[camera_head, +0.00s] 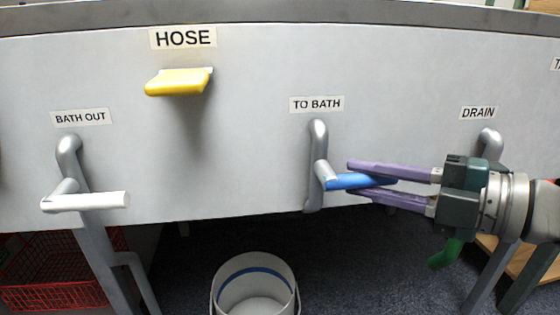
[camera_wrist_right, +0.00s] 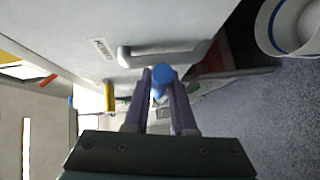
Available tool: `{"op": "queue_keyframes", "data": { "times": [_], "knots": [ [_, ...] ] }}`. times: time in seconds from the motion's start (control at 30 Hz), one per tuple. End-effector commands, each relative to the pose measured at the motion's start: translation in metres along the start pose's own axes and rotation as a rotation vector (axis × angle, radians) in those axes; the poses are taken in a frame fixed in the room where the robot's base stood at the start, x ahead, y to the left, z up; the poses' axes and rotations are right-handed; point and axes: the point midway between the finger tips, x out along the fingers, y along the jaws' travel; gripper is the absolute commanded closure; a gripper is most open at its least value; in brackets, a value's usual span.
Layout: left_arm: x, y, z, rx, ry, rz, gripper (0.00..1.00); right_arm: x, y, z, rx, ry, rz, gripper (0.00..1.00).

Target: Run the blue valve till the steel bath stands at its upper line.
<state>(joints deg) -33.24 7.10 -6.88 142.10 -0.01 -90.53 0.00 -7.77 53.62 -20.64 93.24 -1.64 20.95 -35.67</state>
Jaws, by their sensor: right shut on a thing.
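The blue valve lever (camera_head: 345,181) sits on a grey pipe under the "TO BATH" label (camera_head: 316,104) on the pale front panel. The lever points to the right in the head view. My right gripper (camera_head: 372,182) is shut on the blue lever, with its purple fingers on either side of it. The lever's round blue end (camera_wrist_right: 161,76) shows between the fingers in the right wrist view. The inside of the steel bath and its upper line are not in view. My left gripper is not in view.
A yellow lever (camera_head: 178,82) is under "HOSE", a white lever (camera_head: 86,202) under "BATH OUT", and a grey pipe (camera_head: 490,142) under "DRAIN". A white bucket (camera_head: 255,286) with a blue band stands on the floor below. A red basket (camera_head: 50,285) is at lower left.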

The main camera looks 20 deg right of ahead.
Motion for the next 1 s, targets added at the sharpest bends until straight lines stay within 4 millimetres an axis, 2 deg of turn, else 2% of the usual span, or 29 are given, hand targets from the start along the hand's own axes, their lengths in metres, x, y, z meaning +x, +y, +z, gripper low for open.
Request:
{"op": "queue_keyframes", "data": {
  "times": [0.03,0.1,0.13,1.0],
  "knots": [
    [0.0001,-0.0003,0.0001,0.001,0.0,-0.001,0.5,-0.0001,-0.0002,0.0,0.0,0.0,0.0,0.92],
    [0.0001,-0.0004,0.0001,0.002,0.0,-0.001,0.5,-0.0001,-0.0002,0.0,0.0,0.0,0.0,1.0],
    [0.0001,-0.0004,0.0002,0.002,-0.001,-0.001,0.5,-0.0001,-0.0002,0.0,0.0,0.0,0.0,1.0],
    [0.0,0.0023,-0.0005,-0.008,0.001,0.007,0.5,-0.0001,-0.0003,0.0,-0.001,0.0,-0.001,1.0]
  ]
}}
